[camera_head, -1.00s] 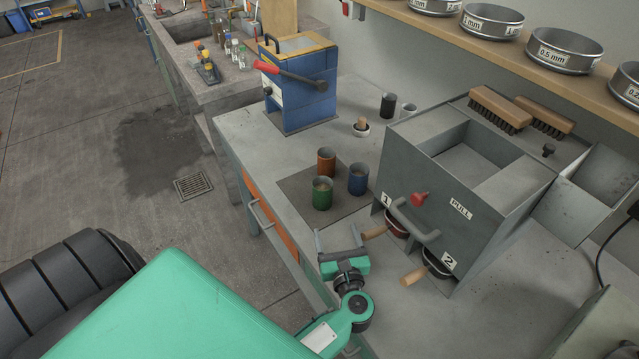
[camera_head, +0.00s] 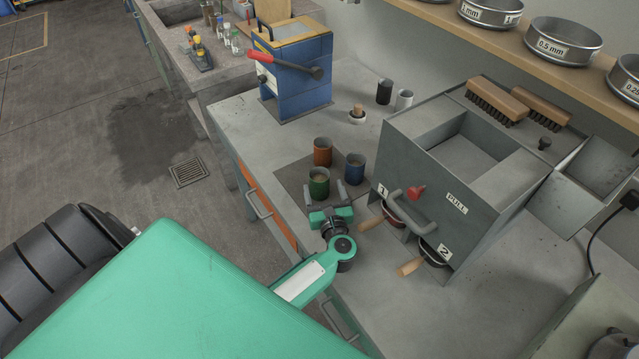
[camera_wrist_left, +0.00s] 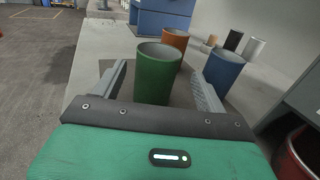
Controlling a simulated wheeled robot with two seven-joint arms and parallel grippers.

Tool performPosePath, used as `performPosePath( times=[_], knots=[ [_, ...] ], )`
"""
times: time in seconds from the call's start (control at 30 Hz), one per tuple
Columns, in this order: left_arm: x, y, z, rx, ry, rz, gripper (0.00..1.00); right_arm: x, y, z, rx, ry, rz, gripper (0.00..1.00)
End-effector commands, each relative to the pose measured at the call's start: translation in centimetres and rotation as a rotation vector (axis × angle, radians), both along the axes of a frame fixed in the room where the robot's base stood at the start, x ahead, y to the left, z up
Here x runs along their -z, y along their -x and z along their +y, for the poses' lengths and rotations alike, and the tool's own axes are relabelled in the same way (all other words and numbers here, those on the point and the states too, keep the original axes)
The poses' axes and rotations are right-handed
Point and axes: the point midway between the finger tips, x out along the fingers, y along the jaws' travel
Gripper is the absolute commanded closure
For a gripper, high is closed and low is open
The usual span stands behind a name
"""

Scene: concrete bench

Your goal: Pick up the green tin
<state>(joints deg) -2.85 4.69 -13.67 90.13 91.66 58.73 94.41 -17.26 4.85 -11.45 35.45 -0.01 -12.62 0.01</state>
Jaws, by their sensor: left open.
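The green tin (camera_head: 319,184) stands upright on a dark mat (camera_head: 293,178) on the bench, with an orange tin (camera_head: 322,152) behind it and a blue tin (camera_head: 355,168) to its right. My left gripper (camera_head: 324,191) is open just in front of the green tin. In the left wrist view the green tin (camera_wrist_left: 157,76) stands between the two spread fingers (camera_wrist_left: 160,85), nearer the left one. The blue tin (camera_wrist_left: 220,72) is just beyond the right finger, and the orange tin (camera_wrist_left: 175,43) is behind. My right gripper is not in view.
A grey box (camera_head: 470,185) with a PULL label and wooden-handled pans stands close to the right. A blue press (camera_head: 297,75) with a red-handled lever stands behind. Black (camera_head: 384,91) and white (camera_head: 404,99) cups stand farther back.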

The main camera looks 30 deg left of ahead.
Motion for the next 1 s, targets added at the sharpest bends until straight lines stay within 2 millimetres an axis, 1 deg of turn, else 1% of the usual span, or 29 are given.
performPosePath(
  times=[0.03, 0.1, 0.3, 0.4, 0.6, 0.63, 0.67, 0.7, 0.77, 0.9, 0.93, 1.0],
  knots=[
    [-0.5, -0.4, 0.6, 0.000, -0.006, 0.001, 0.26, -0.8, -0.1, 0.2, 0.001, -0.002, -0.001, 0.64],
    [-0.5, -1.1, 1.4, 0.000, -0.006, 0.000, 0.26, -1.5, -0.1, 0.4, 0.002, -0.004, -0.001, 0.64],
    [0.0, -2.7, 3.2, 0.001, -0.003, 0.001, 0.26, -2.4, -0.2, 1.0, 0.003, -0.011, -0.003, 0.64],
    [0.1, -3.0, 3.5, 0.000, -0.001, 0.001, 0.26, -2.4, -0.2, 1.1, 0.004, -0.012, -0.003, 0.64],
    [0.2, -3.0, 3.5, 0.000, -0.001, 0.001, 0.26, -2.4, -0.2, 0.8, 0.002, -0.009, -0.003, 0.64],
    [0.2, -3.0, 3.5, 0.000, -0.001, 0.001, 0.28, -2.4, -0.2, 0.7, 0.002, -0.008, -0.003, 0.64],
    [0.2, -3.0, 3.5, 0.000, -0.001, 0.001, 0.34, -2.4, -0.2, 0.7, 0.002, -0.007, -0.004, 0.64],
    [0.2, -3.0, 3.5, 0.000, -0.001, 0.001, 0.42, -2.4, -0.2, 0.6, 0.001, -0.006, -0.003, 0.64],
    [0.2, -3.0, 3.5, 0.000, -0.001, 0.001, 0.53, -2.4, -0.2, 0.5, 0.002, -0.005, -0.003, 0.64],
    [0.2, -3.0, 3.5, 0.000, -0.001, 0.001, 0.81, -2.4, -0.2, 0.3, 0.001, -0.003, -0.003, 0.64],
    [0.1, -3.0, 3.5, 0.000, -0.001, 0.000, 0.83, -2.4, -0.2, 0.3, 0.001, -0.003, -0.003, 0.64],
    [0.1, -3.0, 3.5, 0.000, -0.001, 0.000, 0.83, -2.4, -0.2, 0.2, 0.001, -0.003, -0.003, 0.64]
  ],
)
